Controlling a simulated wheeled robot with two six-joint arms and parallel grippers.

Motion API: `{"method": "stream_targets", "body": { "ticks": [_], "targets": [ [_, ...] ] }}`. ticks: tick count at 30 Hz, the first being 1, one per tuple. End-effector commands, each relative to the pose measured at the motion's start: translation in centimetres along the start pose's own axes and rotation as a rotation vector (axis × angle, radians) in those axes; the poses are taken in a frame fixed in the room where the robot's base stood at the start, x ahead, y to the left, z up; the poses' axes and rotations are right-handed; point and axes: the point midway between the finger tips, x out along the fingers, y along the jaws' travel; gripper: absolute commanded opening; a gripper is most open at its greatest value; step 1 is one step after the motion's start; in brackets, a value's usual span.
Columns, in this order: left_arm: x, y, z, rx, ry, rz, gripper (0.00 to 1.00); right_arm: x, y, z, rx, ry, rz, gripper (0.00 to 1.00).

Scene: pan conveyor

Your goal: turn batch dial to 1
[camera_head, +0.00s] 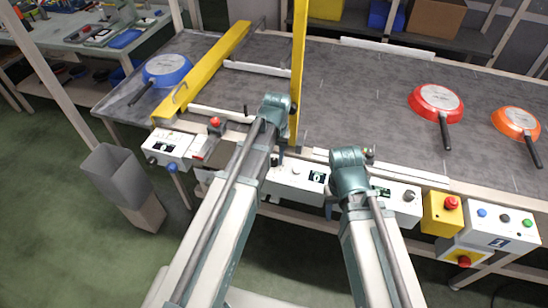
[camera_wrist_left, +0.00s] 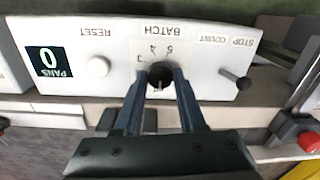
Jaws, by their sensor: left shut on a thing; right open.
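The batch dial (camera_wrist_left: 160,74) is a round black knob under the upside-down word BATCH on a white counter panel (camera_wrist_left: 215,62) in the left wrist view. Small numbers ring it, partly hidden by my fingers; which one it points to I cannot tell. My left gripper (camera_wrist_left: 161,82) is shut on the dial, one finger on each side. In the head view my left gripper (camera_head: 276,160) is mostly hidden by its wrist at the panel. My right gripper (camera_head: 329,205) is open, low in front of the panels, and partly hidden by its arm.
Beside the dial are a white reset button (camera_wrist_left: 97,67), a PANS display (camera_wrist_left: 48,61) reading 0 and a stop-count lever (camera_wrist_left: 236,79). Blue (camera_head: 167,69), red (camera_head: 436,100) and orange (camera_head: 516,121) pans lie on the conveyor. A yellow post (camera_head: 299,60) stands behind my left wrist.

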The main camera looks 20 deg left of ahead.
Motion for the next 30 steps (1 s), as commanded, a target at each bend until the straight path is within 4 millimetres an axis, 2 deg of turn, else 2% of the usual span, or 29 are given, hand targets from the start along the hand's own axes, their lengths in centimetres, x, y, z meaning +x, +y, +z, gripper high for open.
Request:
{"method": "stream_targets", "body": {
  "ticks": [13, 30],
  "targets": [
    [0.01, -0.01, 0.03, 0.075, 0.003, -0.001, 0.0, 0.01, 0.0, 0.0, 0.0, 0.0, 0.0, 0.5],
    [0.01, -0.01, 0.06, 0.502, 0.018, -0.001, 0.0, 0.01, 0.0, 0.0, 0.0, 0.0, 0.0, 0.5]
  ]
}}
